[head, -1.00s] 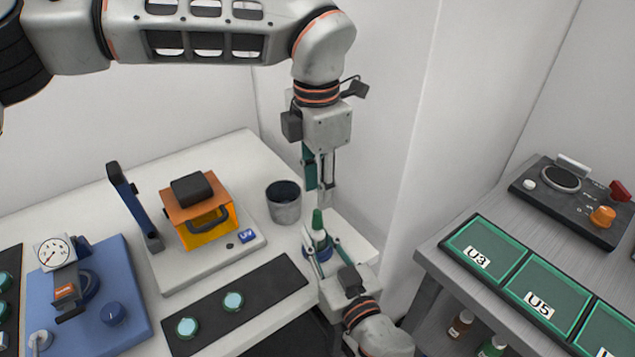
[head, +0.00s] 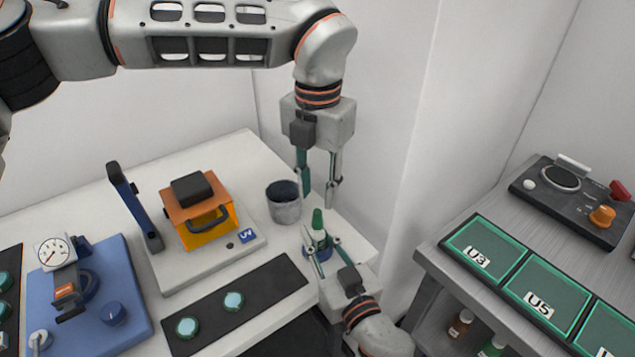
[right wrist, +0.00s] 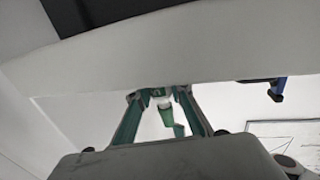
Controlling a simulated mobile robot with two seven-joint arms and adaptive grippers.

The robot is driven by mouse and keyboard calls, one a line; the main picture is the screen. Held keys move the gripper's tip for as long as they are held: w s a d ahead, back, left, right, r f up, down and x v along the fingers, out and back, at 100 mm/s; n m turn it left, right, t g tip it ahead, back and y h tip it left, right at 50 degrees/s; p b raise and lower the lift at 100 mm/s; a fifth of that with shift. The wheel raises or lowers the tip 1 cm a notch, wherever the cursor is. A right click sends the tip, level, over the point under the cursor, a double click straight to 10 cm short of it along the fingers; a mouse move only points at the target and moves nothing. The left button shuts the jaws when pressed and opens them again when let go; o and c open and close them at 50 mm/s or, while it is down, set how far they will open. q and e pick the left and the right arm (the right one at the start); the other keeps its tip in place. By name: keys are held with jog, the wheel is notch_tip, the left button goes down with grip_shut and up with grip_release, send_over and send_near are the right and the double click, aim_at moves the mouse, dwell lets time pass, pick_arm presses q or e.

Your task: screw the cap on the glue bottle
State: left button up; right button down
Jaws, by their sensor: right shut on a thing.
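The glue bottle (head: 320,238) stands upright at the right end of the white bench, with a white body and a green pointed top (head: 317,217). I cannot tell whether this top is the cap or a nozzle. My right gripper (head: 322,243) is shut on the bottle from the front, one finger on each side. The right wrist view shows the green tapered piece (right wrist: 166,117) between the fingers. My left gripper (head: 320,196) hangs above the bottle, pointing down. Its fingers are spread and empty, apart from the green top.
A blue round piece (head: 311,254) sits around the bottle's base. A grey cup (head: 284,203) stands just left of it. A grey table (head: 428,249) is at right.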

aim_at(317, 211)
pick_arm(q)
jog(key=shift+f, duration=3.6)
grip_shut()
jog(key=shift+o, duration=0.7)
grip_release()
jog(key=shift+r, duration=0.1)
notch_tip(317, 211, up, 12)
